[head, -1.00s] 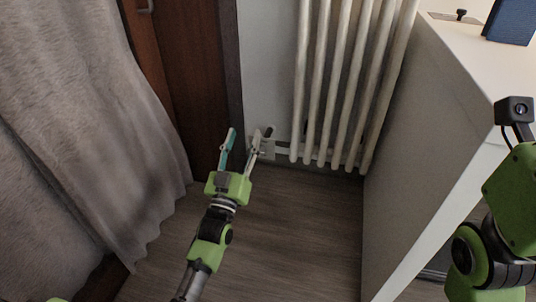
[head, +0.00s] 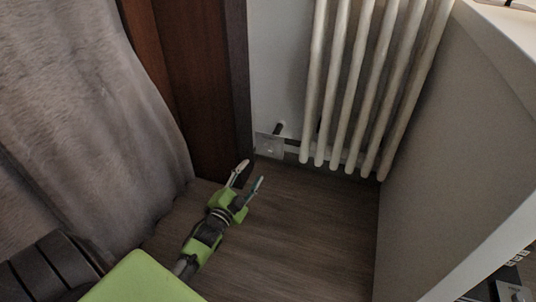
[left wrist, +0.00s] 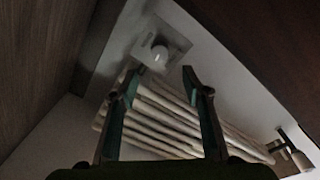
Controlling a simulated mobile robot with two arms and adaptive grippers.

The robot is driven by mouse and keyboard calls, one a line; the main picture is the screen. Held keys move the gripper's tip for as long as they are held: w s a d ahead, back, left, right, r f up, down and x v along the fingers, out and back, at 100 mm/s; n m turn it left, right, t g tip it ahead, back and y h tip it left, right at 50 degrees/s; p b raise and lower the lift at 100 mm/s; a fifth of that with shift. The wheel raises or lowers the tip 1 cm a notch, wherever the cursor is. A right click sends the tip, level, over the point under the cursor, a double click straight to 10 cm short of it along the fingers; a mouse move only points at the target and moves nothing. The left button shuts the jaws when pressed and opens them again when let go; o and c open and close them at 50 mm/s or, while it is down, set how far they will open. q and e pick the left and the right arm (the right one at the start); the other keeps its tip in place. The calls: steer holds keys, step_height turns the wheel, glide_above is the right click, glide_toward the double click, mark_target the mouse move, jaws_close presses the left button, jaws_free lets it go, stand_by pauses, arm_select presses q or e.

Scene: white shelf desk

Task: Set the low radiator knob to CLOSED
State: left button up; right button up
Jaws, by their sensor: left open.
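A pale square plate (head: 270,147) is low on the wall, left of the radiator's foot; its detail is too small to read in the head view. In the left wrist view a white round knob (left wrist: 160,53) stands on this plate (left wrist: 178,38); it appears to be the low radiator knob, and I cannot read its setting. My left gripper (head: 251,172) is open and empty, low near the floor, below and left of the plate. In the left wrist view its two fingertips (left wrist: 160,73) are apart and point toward the knob without visible contact. My right gripper is not in view.
The white radiator (head: 365,80) has several vertical tubes. A short dark handle-like part (head: 279,128) shows above the plate. Another valve-like part (left wrist: 295,150) is at the radiator's far end. Brown door (head: 205,80) and grey curtain (head: 90,110) stand left, desk side (head: 445,140) right. Floor (head: 310,220) is clear.

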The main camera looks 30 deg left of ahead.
mark_target(266, 150)
arm_select(q)
steer(key=w+b, duration=0.2)
steer(key=w, duration=0.1)
steer(key=w+a+b, duration=0.1)
steer(key=w+b, duration=0.1)
steer(key=w, duration=0.2)
steer(key=w+b, duration=0.2)
steer(key=w, duration=0.2)
steer(key=shift+a+f+b, duration=0.15)
steer(key=shift+a+b, duration=0.2)
steer(key=shift+w+a, duration=0.1)
steer(key=shift+w, duration=0.3)
steer(key=c, duration=1.1)
